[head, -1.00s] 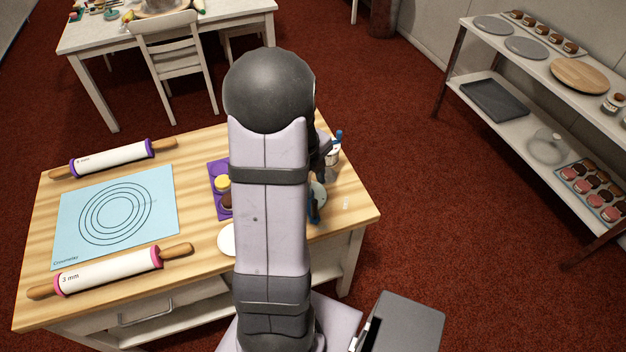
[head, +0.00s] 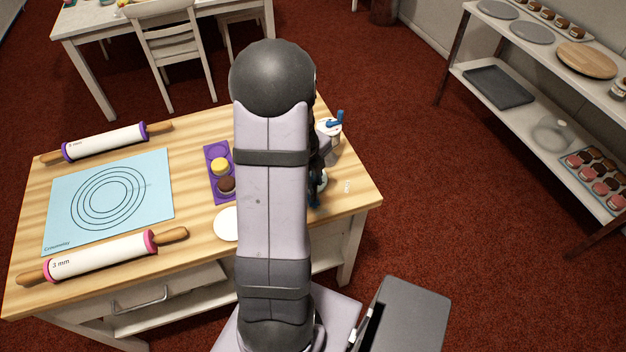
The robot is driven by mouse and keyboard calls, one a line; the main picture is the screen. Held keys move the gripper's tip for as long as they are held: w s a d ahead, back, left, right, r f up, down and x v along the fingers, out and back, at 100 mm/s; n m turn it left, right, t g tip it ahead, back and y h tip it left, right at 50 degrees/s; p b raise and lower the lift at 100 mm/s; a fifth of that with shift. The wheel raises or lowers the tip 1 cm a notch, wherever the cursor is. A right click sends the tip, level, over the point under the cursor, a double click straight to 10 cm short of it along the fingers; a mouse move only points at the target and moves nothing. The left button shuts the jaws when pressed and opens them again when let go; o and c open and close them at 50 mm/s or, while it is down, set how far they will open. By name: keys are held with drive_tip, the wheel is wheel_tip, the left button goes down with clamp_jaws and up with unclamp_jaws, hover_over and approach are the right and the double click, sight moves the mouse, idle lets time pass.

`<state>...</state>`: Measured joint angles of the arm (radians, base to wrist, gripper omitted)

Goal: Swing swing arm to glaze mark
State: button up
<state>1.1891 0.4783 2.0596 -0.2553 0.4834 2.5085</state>
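My own arm stands in the middle of the head view and hides much of the table's right part. A white piece with a blue handle (head: 334,119) shows just right of my arm, near the table's right edge; I cannot tell whether it is the swing arm. Dark and blue parts show lower down at my arm's right edge, beside a small pale round piece (head: 322,181). My gripper is mostly behind the arm, and its fingers cannot be made out. No glaze mark can be made out.
A purple tray (head: 212,153) with a yellow and a brown round cake is partly hidden left of my arm, above a white disc (head: 227,224). A blue mat (head: 60,206) lies between two rolling pins (head: 105,142) (head: 102,257). Shelves (head: 475,45) stand right.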

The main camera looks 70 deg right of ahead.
drive_tip(key=shift+d+r, duration=0.1)
drive_tip(key=shift+r, duration=0.05)
drive_tip(key=shift+s+d, duration=1)
drive_tip(key=shift+d, duration=0.1)
drive_tip(key=shift+d+r, duration=0.1)
drive_tip(key=shift+d, duration=0.05)
drive_tip(key=shift+s+d, duration=0.3)
drive_tip(key=shift+d, duration=0.3)
drive_tip(key=shift+s+d, duration=0.3)
drive_tip(key=shift+d, duration=0.25)
drive_tip(key=shift+d, duration=0.1)
drive_tip(key=shift+s+d, duration=0.2)
drive_tip(key=shift+d, duration=1.05)
